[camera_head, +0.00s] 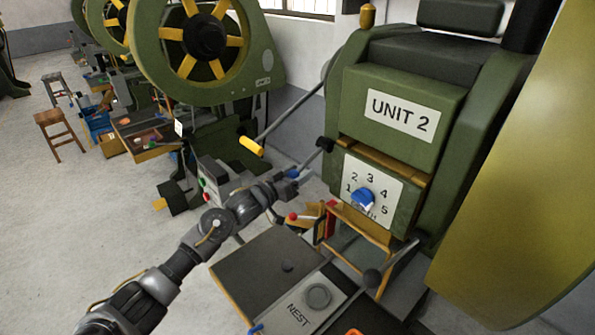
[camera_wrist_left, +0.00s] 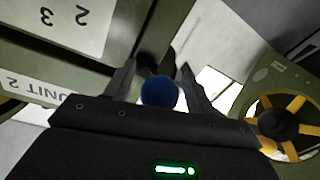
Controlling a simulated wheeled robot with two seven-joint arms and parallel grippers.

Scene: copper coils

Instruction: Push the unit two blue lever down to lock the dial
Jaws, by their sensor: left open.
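Unit 2 (camera_head: 402,112) is a green press housing at the right in the head view. A blue dial (camera_head: 362,198) sits on its white number plate (camera_head: 388,181); its exact setting is hard to read. The blue lever knob (camera_head: 293,173) is on a lever sloping down-left from a dark pivot at the plate's upper left. My left gripper (camera_head: 283,178) is at this knob. In the left wrist view the blue knob (camera_wrist_left: 158,92) lies between the spread fingers of my open left gripper (camera_wrist_left: 160,80); contact cannot be told. My right gripper is not in view.
A yellow-handled lever (camera_head: 252,146) sticks out above my left gripper. A red-knobbed part (camera_head: 293,216) is just below it. A bench with a NEST plate (camera_head: 300,308) and a dark ball-ended lever (camera_head: 373,278) stands in front. A large yellow-green curved surface (camera_head: 520,190) fills the right.

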